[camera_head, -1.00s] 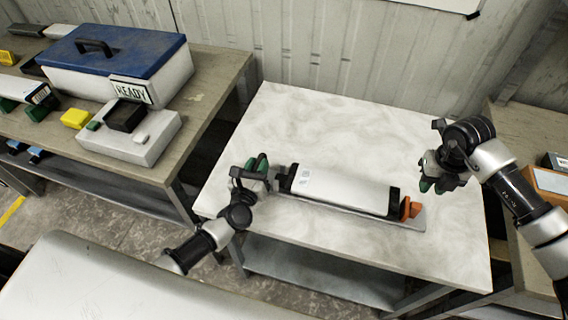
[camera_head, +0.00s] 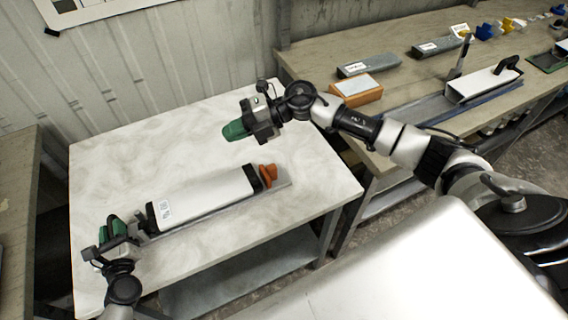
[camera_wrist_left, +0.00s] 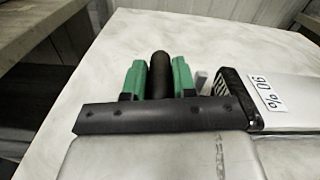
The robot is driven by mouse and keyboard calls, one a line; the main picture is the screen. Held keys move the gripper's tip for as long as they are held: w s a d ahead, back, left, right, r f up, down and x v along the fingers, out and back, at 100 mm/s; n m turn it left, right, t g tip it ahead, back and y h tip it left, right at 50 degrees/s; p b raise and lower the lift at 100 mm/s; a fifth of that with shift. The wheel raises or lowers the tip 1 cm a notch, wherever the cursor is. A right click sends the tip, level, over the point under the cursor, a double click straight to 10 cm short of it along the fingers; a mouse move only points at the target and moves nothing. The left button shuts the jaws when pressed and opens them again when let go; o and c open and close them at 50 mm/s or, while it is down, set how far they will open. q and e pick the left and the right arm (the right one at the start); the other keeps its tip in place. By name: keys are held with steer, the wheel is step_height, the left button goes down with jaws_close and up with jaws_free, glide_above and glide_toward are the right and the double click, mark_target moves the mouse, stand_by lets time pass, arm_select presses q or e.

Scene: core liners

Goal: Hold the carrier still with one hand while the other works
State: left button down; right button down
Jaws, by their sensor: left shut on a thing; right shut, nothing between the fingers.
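The carrier is a long grey base (camera_head: 200,216) on the marbled table, bearing a white box (camera_head: 205,197) with black ends and a printed label. An orange piece (camera_head: 267,175) sits at its right end. My left gripper (camera_head: 113,230) is at the left end. In the left wrist view its green fingers (camera_wrist_left: 158,78) are shut on an upright black handle (camera_wrist_left: 160,72), beside the box's labelled black end (camera_wrist_left: 238,98). My right gripper (camera_head: 236,130) is shut and empty, above the table behind the orange piece and apart from it.
The marbled table (camera_head: 130,160) has clear room behind the carrier. A wooden bench (camera_head: 400,75) at right bears an orange box (camera_head: 356,90), grey boxes (camera_head: 370,66) and a white handled case (camera_head: 483,83). Another bench edge (camera_head: 15,170) is at far left.

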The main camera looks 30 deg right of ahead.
mark_target(269, 173)
steer(key=w+d+r+m+t, duration=0.5)
steer(key=d+m+t, duration=0.2)
steer(key=m+t, duration=0.3)
steer(key=w+d+f+m+t+h, duration=0.3)
steer(key=d+m+h, duration=0.55)
steer(key=m, duration=0.35)
steer(key=s+d+f+m+g+h, duration=0.2)
steer(key=s+d+f+m+g, duration=0.35)
steer(key=f+m, duration=0.2)
steer(key=s+f+m+g+y, duration=0.2)
steer(key=s+f+g, duration=0.3)
steer(key=s+g, duration=0.15)
steer(key=shift+t, duration=0.4)
steer(key=x, duration=0.6)
steer(key=s+x, duration=0.1)
steer(key=x, duration=0.2)
steer(key=shift+w+a+f, duration=0.2)
steer(key=shift+a+f, duration=0.1)
steer(key=shift+a, duration=0.25)
steer(key=a, duration=0.2)
steer(key=shift+a, duration=0.9)
